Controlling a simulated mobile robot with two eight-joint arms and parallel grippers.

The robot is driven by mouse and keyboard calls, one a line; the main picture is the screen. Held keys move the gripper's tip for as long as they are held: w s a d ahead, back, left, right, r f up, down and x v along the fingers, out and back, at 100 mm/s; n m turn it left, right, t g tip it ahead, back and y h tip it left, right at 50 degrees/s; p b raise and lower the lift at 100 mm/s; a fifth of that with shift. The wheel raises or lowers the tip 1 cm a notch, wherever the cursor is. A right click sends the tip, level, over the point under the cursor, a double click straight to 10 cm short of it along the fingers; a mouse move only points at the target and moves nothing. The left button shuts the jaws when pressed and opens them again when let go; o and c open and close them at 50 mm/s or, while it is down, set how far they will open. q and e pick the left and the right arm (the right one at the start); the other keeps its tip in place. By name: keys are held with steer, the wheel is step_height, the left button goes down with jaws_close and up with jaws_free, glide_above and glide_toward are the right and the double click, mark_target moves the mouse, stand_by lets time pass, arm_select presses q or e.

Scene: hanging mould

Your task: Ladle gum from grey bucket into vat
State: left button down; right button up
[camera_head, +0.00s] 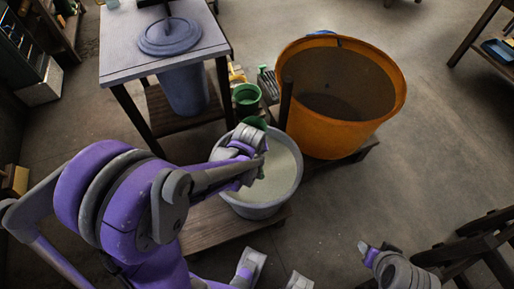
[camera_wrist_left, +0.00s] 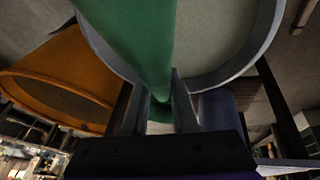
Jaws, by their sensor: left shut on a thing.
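The grey bucket (camera_head: 226,192) stands on a low wooden platform, with pale gum (camera_head: 281,172) inside. The orange vat (camera_head: 338,135) stands behind it to the right, wide open at the top; the vat also shows at the left of the left wrist view (camera_wrist_left: 62,72). My left gripper (camera_head: 262,153) is over the bucket's far part. In the left wrist view the gripper (camera_wrist_left: 158,108) is shut on a green ladle (camera_wrist_left: 140,45), which crosses over the bucket's opening. Its bowl's contents are hidden. My right gripper (camera_head: 366,250) is low at the right, away from both containers, its jaws unclear.
A green cup (camera_head: 246,95) and a dark upright post (camera_head: 286,104) stand between bucket and vat. A dark wooden frame (camera_head: 480,245) is at the lower right. Floor right of the vat is clear.

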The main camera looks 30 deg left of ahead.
arm_select(q)
step_height(320, 180, down, 15)
steer(key=w+g+h+b, duration=0.1)
steer(key=b, duration=0.9)
steer(key=shift+w+a+f+g, duration=0.15)
steer(key=shift+a+g, duration=0.15)
steer(key=shift+a, duration=0.1)
stand_by(0.5)
steer(key=shift+s+d+f+t+y+b, duration=0.5)
steer(key=shift+s+t+b, duration=0.15)
steer(key=shift+t+b, duration=0.4)
steer(key=shift+r, duration=0.1)
steer(key=shift+r+p, duration=5.45)
steer(key=shift+r, duration=2.05)
